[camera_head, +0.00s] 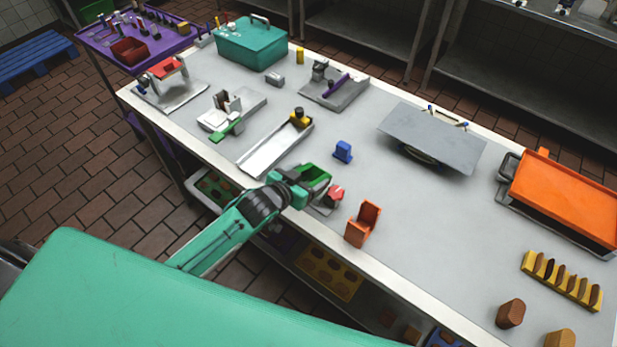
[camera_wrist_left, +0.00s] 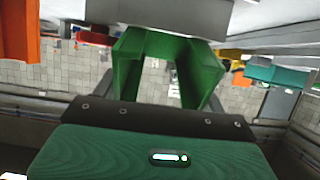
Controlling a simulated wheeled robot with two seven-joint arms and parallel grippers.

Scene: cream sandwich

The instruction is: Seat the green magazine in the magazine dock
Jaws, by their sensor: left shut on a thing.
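The green magazine (camera_head: 316,175) is an open, U-shaped channel. My left gripper (camera_head: 298,188) is shut on it near the table's front edge, and it also fills the middle of the left wrist view (camera_wrist_left: 125,68). A small grey fixture with a red part (camera_head: 333,197) lies beside and partly behind the gripper. I cannot tell whether this is the magazine dock or whether the magazine touches it. A grey block (camera_wrist_left: 180,14) shows just beyond the magazine in the left wrist view. My right gripper is in neither view.
An orange U-shaped piece (camera_head: 363,224) stands to the right on the table (camera_head: 430,235). A blue block (camera_head: 343,151) stands behind. A metal chute (camera_head: 270,146) lies to the left, and a grey raised plate (camera_head: 433,135) at back right. The table's middle right is clear.

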